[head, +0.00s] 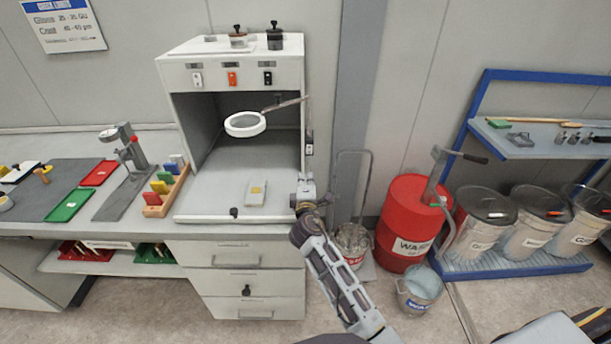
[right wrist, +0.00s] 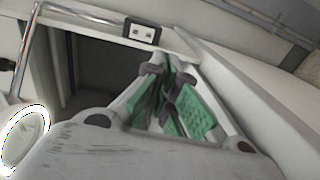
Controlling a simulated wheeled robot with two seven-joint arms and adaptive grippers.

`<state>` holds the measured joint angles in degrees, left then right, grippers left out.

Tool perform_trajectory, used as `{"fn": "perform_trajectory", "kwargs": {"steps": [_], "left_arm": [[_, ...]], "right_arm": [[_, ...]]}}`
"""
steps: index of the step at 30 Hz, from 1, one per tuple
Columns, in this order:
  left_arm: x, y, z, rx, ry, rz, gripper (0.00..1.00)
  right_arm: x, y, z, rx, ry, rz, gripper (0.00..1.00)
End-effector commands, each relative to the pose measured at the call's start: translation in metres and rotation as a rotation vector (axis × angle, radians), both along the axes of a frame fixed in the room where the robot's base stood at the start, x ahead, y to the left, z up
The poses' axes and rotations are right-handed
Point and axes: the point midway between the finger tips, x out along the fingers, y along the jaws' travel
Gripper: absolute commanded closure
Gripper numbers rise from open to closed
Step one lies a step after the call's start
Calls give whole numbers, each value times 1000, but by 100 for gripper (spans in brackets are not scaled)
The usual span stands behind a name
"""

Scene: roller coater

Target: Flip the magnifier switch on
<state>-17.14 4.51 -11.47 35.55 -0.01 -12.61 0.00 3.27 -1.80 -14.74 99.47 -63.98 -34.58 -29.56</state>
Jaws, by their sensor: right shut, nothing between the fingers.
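The magnifier (head: 245,124), a white ring lens on a metal arm, hangs inside the open front of a white booth (head: 230,52). Its ring also shows at the left edge of the right wrist view (right wrist: 24,138). The booth's top panel has a white switch (head: 197,79), an orange switch (head: 232,78) and a black switch (head: 267,77). A small dark fitting (head: 309,143) sits on the booth's right front edge. My right gripper (head: 306,184) is low beside that edge, below the fitting. Its green-padded fingers (right wrist: 178,98) are shut and empty. My left gripper is out of view.
A dark-framed plate with two pale squares (right wrist: 142,31) lies beyond the fingers. A grey pad (head: 256,193) lies on the booth floor. A coloured block rack (head: 165,188) stands left. A red waste drum (head: 405,222) and a bucket (head: 420,290) stand right.

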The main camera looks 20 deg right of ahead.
Motion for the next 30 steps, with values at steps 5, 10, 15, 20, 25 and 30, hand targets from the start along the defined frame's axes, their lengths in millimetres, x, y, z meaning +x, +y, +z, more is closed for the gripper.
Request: {"fn": "perform_trajectory", "kwargs": {"steps": [5, 10, 15, 20, 25, 30], "left_arm": [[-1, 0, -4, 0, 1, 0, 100], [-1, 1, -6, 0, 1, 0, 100], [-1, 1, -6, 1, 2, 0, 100], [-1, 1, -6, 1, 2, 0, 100], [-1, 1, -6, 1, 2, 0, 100], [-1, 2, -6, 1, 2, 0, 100]], "right_arm": [[-16, 5, -3, 0, 0, 1, 100], [-25, 8, -4, 0, 0, 1, 100], [-28, 8, -4, 0, 0, 0, 100], [-29, 8, -3, 0, 0, 0, 100], [-28, 8, -4, 0, 0, 0, 100], [-29, 8, -4, 3, 1, -1, 100]]}}
